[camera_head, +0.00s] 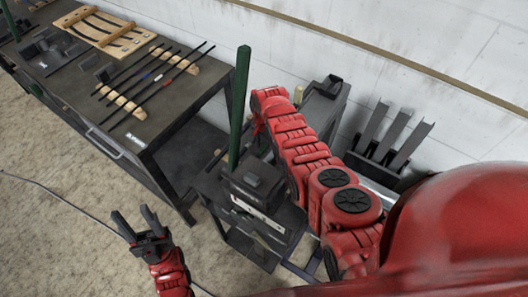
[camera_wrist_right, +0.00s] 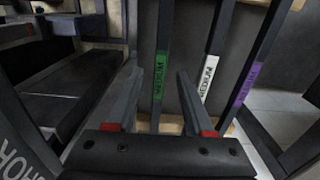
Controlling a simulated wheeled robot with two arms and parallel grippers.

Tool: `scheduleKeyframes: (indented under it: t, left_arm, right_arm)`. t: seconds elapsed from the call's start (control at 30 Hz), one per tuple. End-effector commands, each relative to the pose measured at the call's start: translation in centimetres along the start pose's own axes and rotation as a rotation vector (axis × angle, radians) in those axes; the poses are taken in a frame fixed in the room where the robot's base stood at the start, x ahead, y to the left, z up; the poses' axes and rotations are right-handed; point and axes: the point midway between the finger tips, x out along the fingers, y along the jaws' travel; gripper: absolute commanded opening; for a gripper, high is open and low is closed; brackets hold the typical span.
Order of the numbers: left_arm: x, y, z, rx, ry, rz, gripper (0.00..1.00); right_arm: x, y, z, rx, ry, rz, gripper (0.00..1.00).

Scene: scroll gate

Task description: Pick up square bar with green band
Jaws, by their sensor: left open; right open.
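The square bar with the green band (camera_wrist_right: 162,72) is in the right wrist view, upright in the picture. My right gripper (camera_wrist_right: 159,74) is open, and the green band shows between its two fingers. I cannot tell whether the bar is inside the jaws or just beyond them. A bar with a white label (camera_wrist_right: 207,78) and a bar with a purple band (camera_wrist_right: 244,84) are to its right. In the head view the right hand is hidden by my red arm. My left gripper (camera_head: 147,229) is open and empty above the floor.
A dark workbench (camera_head: 165,120) holds several thin bars on wooden rests (camera_head: 122,101) and a wooden rack (camera_head: 102,31). A dark green post (camera_head: 239,105) stands by a black machine (camera_head: 258,182). Grey upright pieces (camera_head: 392,138) stand by the wall.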

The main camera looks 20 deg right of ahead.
Motion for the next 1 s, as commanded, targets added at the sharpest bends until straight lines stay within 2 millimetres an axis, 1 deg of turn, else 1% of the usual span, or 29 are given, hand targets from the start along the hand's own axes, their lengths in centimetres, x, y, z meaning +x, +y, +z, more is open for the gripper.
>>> scheduleKeyframes:
  t: [0.13, 0.17, 0.2, 0.27, 0.3, 0.43, 1.0]
  left_arm:
    - [0.18, -0.01, -0.04, 0.0, 0.001, 0.0, 0.5]
    - [0.19, -0.01, -0.04, 0.0, 0.001, 0.0, 0.5]
    - [0.19, -0.01, -0.04, 0.0, 0.0, 0.0, 0.5]
    - [0.19, -0.01, -0.04, 0.0, 0.0, 0.0, 0.5]
    - [0.19, -0.01, -0.04, 0.0, 0.0, 0.0, 0.5]
    - [0.18, -0.01, -0.03, 0.0, 0.0, 0.0, 0.5]
    - [0.17, -0.01, -0.03, 0.0, 0.0, 0.0, 0.5]
  right_arm:
    - [-0.18, -0.02, 0.0, 0.0, 0.0, 0.0, 0.53]
    - [-0.18, -0.02, 0.0, 0.0, 0.0, -0.001, 0.49]
    - [-0.19, -0.02, 0.0, 0.0, 0.0, 0.0, 0.42]
    - [-0.18, -0.02, 0.01, 0.0, 0.0, 0.0, 0.31]
    - [-0.18, -0.02, 0.01, 0.0, 0.0, 0.0, 0.24]
    - [-0.17, -0.02, 0.01, -0.001, 0.0, 0.0, 0.0]
    - [-0.12, -0.01, 0.04, -0.001, 0.0, 0.0, 0.0]
